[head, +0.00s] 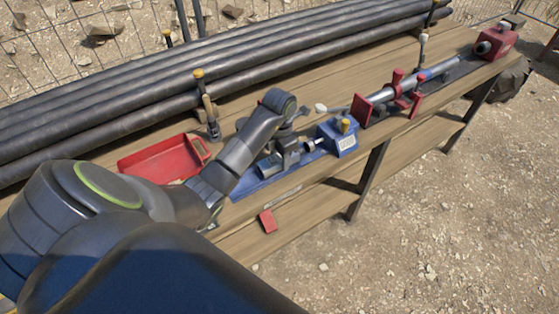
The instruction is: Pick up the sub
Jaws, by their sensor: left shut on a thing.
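My left gripper (288,158) is over the blue tray on the workbench, low and close to its surface. It is shut on a short grey metal cylinder, which looks like the sub (269,166). The sub lies roughly level, its near end showing to the left of the fingers; the rest is partly hidden by the gripper. My left forearm covers part of the tray. My right gripper is not in view.
A blue block with a yellow knob (338,137) stands just right of the gripper. Red clamps (399,88) hold a long rod farther right. A red tray (163,158) lies left of my wrist. Dark pipes (190,85) line the bench's back.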

